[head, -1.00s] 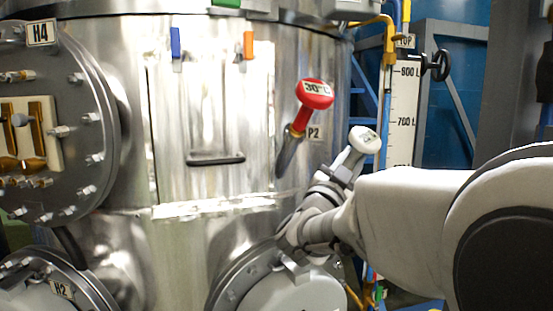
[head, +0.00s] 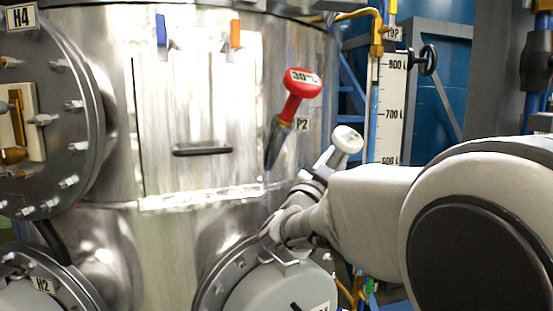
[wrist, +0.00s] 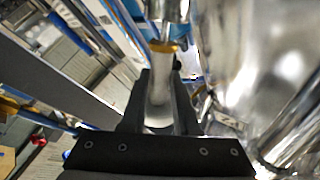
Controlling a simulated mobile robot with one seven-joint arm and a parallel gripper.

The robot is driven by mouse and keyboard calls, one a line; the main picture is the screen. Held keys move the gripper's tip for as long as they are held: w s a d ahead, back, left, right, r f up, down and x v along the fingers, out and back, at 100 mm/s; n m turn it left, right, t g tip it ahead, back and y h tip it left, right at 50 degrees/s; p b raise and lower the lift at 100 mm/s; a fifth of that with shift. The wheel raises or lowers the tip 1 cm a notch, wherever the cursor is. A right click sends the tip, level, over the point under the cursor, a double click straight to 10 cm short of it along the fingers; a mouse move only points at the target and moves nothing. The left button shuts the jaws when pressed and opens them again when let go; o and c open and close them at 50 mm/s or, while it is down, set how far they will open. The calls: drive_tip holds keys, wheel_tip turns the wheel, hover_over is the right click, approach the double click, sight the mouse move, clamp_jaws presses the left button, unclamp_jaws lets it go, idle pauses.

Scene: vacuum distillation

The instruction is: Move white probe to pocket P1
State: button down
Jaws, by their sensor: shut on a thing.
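The white probe (head: 347,139), with a round pale head, stands tilted out of the end of my gripper (head: 322,168) in the head view. My gripper is shut on its shaft, in front of the right side of the steel tank. In the wrist view the fingers (wrist: 159,100) close around a pale shaft (wrist: 160,88). A brass ring (wrist: 164,47) and a metal tube (wrist: 168,12) lie beyond it; I cannot tell whether these belong to the probe or a pocket. A pocket P1 label does not show.
A red probe (head: 297,92) marked 30°C leans at the P2 label (head: 303,125), up and left of my gripper. The steel tank (head: 100,235) has a handle (head: 203,151) and round flanged covers. A level scale (head: 390,105) and handwheel (head: 428,61) stand at the right.

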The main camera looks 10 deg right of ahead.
sight(348, 141)
drive_tip(key=shift+s+d+r+p, duration=0.2)
drive_tip(key=shift+s+r+p, duration=0.2)
drive_tip(key=shift+s+r, duration=0.4)
drive_tip(key=shift+s+d+r+p, duration=0.2)
drive_tip(key=shift+s+r+p, duration=0.25)
drive_tip(key=shift+r, duration=0.6)
drive_tip(key=shift+s+d+r+p, duration=0.2)
drive_tip(key=shift+s+r+p, duration=0.15)
drive_tip(key=shift+s+r, duration=0.5)
drive_tip(key=shift+w+r, duration=0.1)
drive_tip(key=shift+w, duration=0.05)
drive_tip(key=shift+b, duration=0.5)
idle(0.7)
drive_tip(key=shift+w, duration=0.1)
drive_tip(key=shift+w+a+f+b, duration=0.1)
drive_tip(key=shift+w+f+b, duration=0.1)
drive_tip(key=shift+f+b, duration=0.15)
drive_tip(key=shift+w+a+f+b, duration=0.2)
drive_tip(key=shift+w+f+b, duration=0.35)
drive_tip(key=shift+f+b, duration=0.25)
drive_tip(key=shift+w+a+f+b, duration=0.15)
drive_tip(key=shift+w+f+b, duration=0.45)
drive_tip(key=shift+f, duration=0.3)
drive_tip(key=shift+w+a+f+b, duration=0.2)
drive_tip(key=shift+w+f+b, duration=0.4)
drive_tip(key=shift+f, duration=0.25)
drive_tip(key=c, duration=0.6)
unclamp_jaws()
drive_tip(key=shift+f, duration=0.1)
